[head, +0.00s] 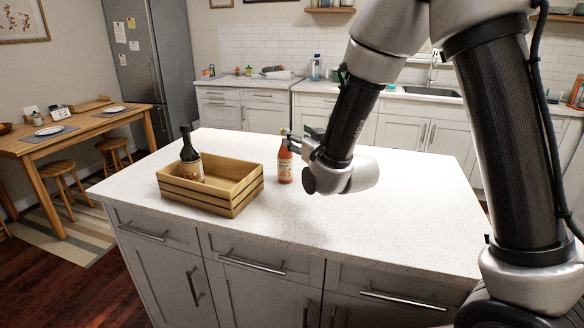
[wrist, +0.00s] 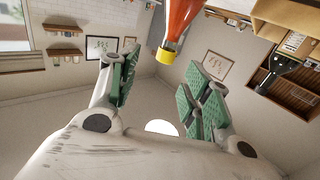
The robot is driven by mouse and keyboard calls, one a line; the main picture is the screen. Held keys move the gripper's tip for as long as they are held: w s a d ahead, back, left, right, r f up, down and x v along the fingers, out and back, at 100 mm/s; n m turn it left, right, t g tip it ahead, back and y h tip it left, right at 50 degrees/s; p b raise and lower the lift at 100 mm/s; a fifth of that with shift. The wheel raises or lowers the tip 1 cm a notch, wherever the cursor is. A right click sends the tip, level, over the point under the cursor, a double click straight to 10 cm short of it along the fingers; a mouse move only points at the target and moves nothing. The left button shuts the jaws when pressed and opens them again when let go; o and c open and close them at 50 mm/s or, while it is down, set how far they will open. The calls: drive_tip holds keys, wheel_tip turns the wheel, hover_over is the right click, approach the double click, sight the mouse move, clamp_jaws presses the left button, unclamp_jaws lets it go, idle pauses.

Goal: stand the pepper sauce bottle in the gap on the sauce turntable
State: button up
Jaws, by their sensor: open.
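A red-orange sauce bottle (head: 285,164) with a pale label, which looks like the pepper sauce bottle, stands upright on the white island top. In the wrist view the red bottle (wrist: 181,18) shows its yellow cap towards me, beyond the fingertips. My gripper (head: 300,142) is beside the bottle's upper part in the head view and overlaps it slightly. In the wrist view my gripper (wrist: 165,80) has its green-padded fingers wide apart with nothing between them. I cannot tell whether a finger touches the bottle. No sauce turntable is visible in either view.
A wooden crate (head: 206,199) stands left of the red bottle, holding a dark bottle (head: 190,160). The island top (head: 350,225) is clear in front and to the right. A wooden table (head: 85,142) with stools is at the left; a sink counter runs behind.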

drive_tip(key=x, duration=0.7)
drive_tip(key=shift+w+a+f, duration=0.15)
drive_tip(key=shift+a, duration=0.3)
clamp_jaws()
